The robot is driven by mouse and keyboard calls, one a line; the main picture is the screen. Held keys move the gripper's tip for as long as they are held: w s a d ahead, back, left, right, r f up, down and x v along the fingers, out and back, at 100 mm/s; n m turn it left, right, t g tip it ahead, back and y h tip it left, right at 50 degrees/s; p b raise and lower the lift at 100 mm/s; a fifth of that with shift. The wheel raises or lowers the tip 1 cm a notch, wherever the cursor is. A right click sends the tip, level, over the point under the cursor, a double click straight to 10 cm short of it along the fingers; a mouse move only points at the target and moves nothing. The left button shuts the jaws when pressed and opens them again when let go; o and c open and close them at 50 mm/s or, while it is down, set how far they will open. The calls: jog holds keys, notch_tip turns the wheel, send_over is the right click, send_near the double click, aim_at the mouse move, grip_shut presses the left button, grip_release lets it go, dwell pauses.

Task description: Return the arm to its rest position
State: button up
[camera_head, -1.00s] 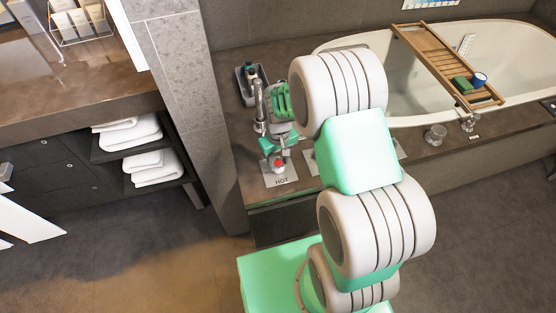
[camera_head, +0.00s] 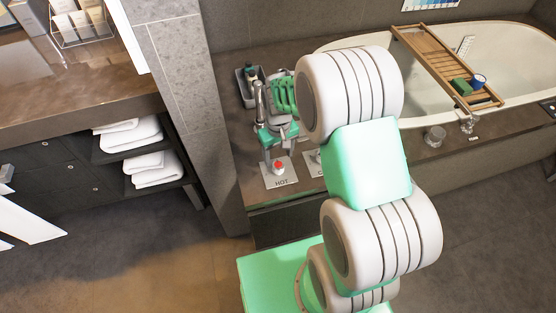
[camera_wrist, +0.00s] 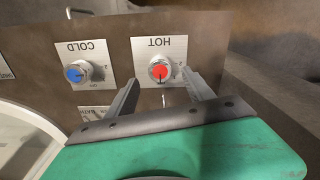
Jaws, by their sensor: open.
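My gripper (camera_head: 277,148) is open and empty above the HOT plate, with a small gap between its fingers and the red-capped HOT knob (camera_head: 279,167). The wrist view shows both fingers of my gripper (camera_wrist: 161,80) spread apart, with the HOT knob (camera_wrist: 159,71) between and beyond their tips. My arm (camera_head: 365,165) is raised and bent over the deck, hiding part of it and part of the tub edge.
A blue-capped COLD knob (camera_wrist: 76,73) sits beside HOT. A dark caddy (camera_head: 246,84) stands behind my gripper. The bathtub (camera_head: 520,75) with its wooden tray (camera_head: 440,60) is right. A tiled pillar (camera_head: 185,80) and counter (camera_head: 80,90) are left. Floor is clear.

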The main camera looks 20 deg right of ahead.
jog(key=shift+r, duration=1.7)
jog(key=s+r+m+t+p, duration=0.1)
jog(key=s+r+p, duration=0.3)
jog(key=r, duration=0.9)
jog(key=s+r+m+t+p, duration=0.1)
jog(key=s+r+t+p, duration=0.1)
jog(key=s+r+p, duration=0.3)
jog(key=s+r, duration=0.4)
jog(key=r, duration=0.4)
jog(key=shift+s+a, duration=0.2)
jog(key=shift+s, duration=0.1)
